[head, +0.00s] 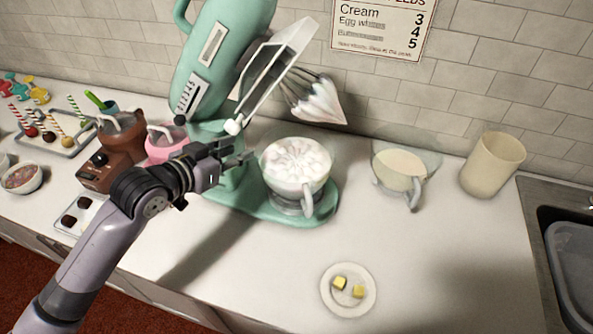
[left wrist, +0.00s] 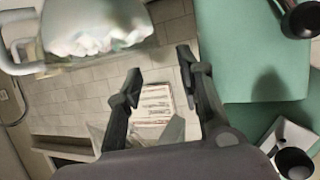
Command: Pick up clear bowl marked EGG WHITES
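A clear bowl (head: 308,198) heaped with white fluffy contents stands upright on the teal stand mixer's base (head: 318,212), its handle toward the front. It also shows at the top of the left wrist view (left wrist: 70,62). A second clear bowl (head: 413,196) with a handle and pale, cream-coloured contents stands on the counter to its right. I can read no EGG WHITES mark on either bowl. My left gripper (head: 242,156) is just left of the white-filled bowl. In the left wrist view the gripper's fingers (left wrist: 160,72) are apart with nothing between them. My right gripper is not in view.
The mixer's raised head and whisk (head: 316,100) hang above and behind the bowl. A cream-coloured canister (head: 493,165) and a sink stand at right. A plate (head: 347,307) with yellow pieces lies in front. Brown and pink mixers (head: 112,168) are left.

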